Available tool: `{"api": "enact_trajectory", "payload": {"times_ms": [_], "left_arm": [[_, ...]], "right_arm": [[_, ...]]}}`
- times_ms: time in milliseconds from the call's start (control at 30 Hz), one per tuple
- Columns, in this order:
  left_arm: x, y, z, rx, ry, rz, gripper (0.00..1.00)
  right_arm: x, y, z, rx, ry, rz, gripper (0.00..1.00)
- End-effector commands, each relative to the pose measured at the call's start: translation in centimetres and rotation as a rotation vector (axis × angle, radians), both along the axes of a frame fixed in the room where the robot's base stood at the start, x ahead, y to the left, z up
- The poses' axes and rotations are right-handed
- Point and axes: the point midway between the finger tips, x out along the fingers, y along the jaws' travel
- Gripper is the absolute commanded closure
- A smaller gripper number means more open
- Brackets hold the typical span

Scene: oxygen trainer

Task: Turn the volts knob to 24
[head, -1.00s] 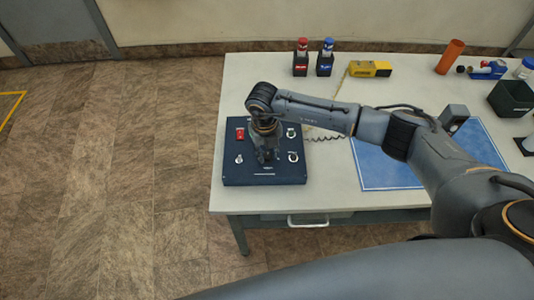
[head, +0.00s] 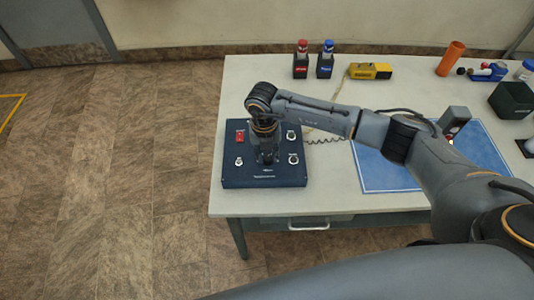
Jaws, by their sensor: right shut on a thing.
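The dark blue control box (head: 235,175) lies flat near the left end of the white table. Its top has a red switch (head: 240,136) at upper left, a knob at lower left (head: 239,161), and two more round knobs on the right side, one at upper right (head: 291,134) and one at lower right (head: 293,159). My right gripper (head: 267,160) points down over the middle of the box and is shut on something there. The wrist and fingers hide that thing, so which knob it is and its setting cannot be read. My left gripper is not in view.
A blue mat (head: 377,178) lies right of the box, partly under my right arm. A red-topped bottle (head: 302,50), a blue-topped bottle (head: 326,50), a yellow tool (head: 370,71) and an orange cylinder (head: 450,58) stand along the back. A coiled cable runs from the box.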

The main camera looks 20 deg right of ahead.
Motion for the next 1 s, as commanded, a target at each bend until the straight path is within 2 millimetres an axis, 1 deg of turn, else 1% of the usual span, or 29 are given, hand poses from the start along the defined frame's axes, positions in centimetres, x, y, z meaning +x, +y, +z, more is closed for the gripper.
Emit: {"api": "enact_trajectory", "payload": {"times_ms": [100,133,167,200,233,533,633,767,1000], "left_arm": [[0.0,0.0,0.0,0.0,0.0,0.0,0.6],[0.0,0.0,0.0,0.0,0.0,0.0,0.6],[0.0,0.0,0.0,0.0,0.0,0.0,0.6],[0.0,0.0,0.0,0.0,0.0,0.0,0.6],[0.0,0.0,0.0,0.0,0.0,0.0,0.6],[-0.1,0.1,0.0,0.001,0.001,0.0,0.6],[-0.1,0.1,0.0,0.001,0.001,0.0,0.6],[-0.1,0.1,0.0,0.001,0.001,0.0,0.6],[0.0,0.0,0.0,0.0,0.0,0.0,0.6]], "right_arm": [[0.1,0.0,0.1,0.0,-0.003,0.0,1.0],[0.1,0.0,0.1,0.0,-0.003,0.0,0.69],[0.1,0.0,0.1,0.0,-0.003,0.0,0.63],[0.1,0.0,0.1,0.0,-0.003,0.0,0.55],[0.1,0.0,0.1,0.001,-0.002,0.001,0.5],[0.1,0.0,0.1,0.001,-0.001,0.001,0.5],[0.1,0.1,0.8,0.001,-0.003,0.002,0.5],[0.2,0.1,2.8,0.001,-0.005,0.003,0.5],[0.2,0.3,8.0,0.001,-0.005,0.002,0.5]]}}
